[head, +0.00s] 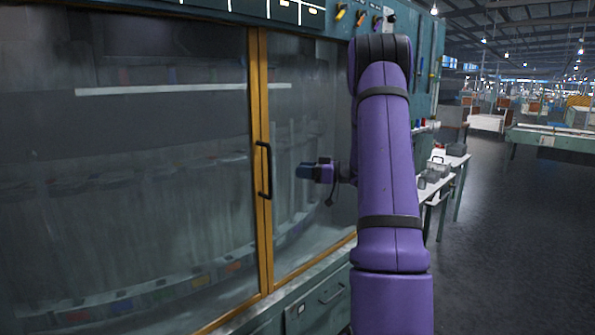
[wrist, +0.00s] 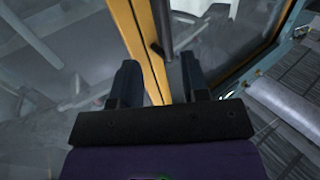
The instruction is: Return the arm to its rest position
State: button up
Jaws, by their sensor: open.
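My purple arm rises in front of the right side of a large glass-fronted cabinet (head: 259,215) in the head view. My gripper (head: 303,171) points left toward the glass doors, at about the height of the black door handle (head: 264,170), with a gap to the right of it. In the wrist view my gripper (wrist: 160,82) has two dark fingers spread apart with nothing between them. The yellow door frame (wrist: 147,50) and the black handle (wrist: 158,30) show beyond and between the fingers. The cabinet doors look shut.
A white side table (head: 437,180) with small grey items stands right of the cabinet, partly behind my arm. Drawers (head: 320,300) sit below the doors. The dark floor (head: 500,250) to the right is clear. A long bench (head: 555,138) stands farther back.

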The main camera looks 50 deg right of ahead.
dwell(0.5)
jog(key=w+a+r+m+t+h, duration=0.1)
jog(key=w+a+r+m+h, duration=0.1)
jog(key=w+a+r+h, duration=0.65)
jog(key=s+a+r+m+g+h, duration=0.25)
jog(key=s+a+r+h, duration=0.25)
jog(key=s+a+r, duration=0.25)
jog(key=s+a+f+g+y, duration=0.1)
jog(key=s+a+f+g, duration=0.1)
jog(key=s+a, duration=0.5)
jog(key=s+a+f+m+g+y, duration=0.1)
jog(key=s+a+f+g, duration=0.2)
jog(key=s+a, duration=0.4)
jog(key=s+a+f+g+y, duration=0.2)
jog(key=s+a, duration=0.6)
jog(key=s, duration=0.6)
jog(key=shift+s+f+m+g, duration=0.35)
jog(key=shift+f+g, duration=0.15)
jog(key=shift+g, duration=0.25)
